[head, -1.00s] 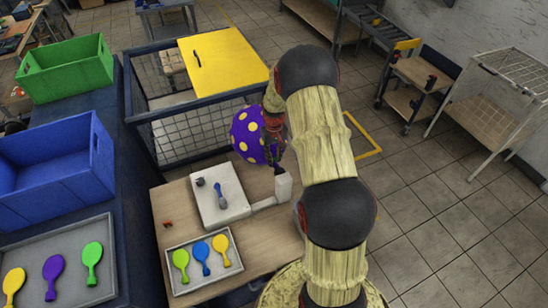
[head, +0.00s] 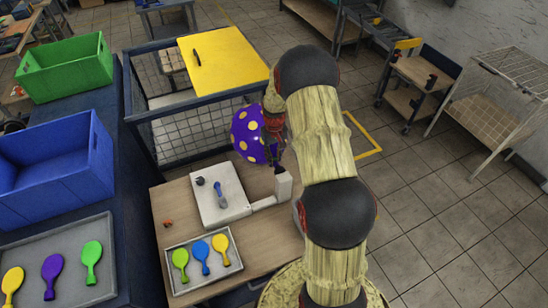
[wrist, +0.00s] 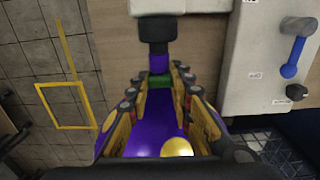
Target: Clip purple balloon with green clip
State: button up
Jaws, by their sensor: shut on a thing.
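The purple balloon (head: 246,133) with yellow dots is inflated and sits by the machine's white post, partly hidden by my arm in the head view. A green clip (wrist: 158,81) lies between the fingertips, just below the dark nozzle (wrist: 157,36). My gripper (wrist: 158,88) is shut on the green clip at the nozzle end of the balloon. How far the clip closes around the neck cannot be told. The clip is hidden in the head view.
The white machine (head: 219,199) with a blue lever stands on the wooden table (head: 168,206). A grey tray (head: 208,279) holds three coloured paddle-shaped pieces. A wire-sided cage with a yellow lid (head: 225,58) stands behind. Blue (head: 45,188) and green (head: 70,85) crates are left.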

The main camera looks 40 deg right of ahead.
jog(key=shift+f, duration=0.1)
jog(key=o, duration=0.8)
jog(key=shift+o, duration=0.8)
jog(key=shift+r+p, duration=2.2)
jog(key=shift+r, duration=2.35)
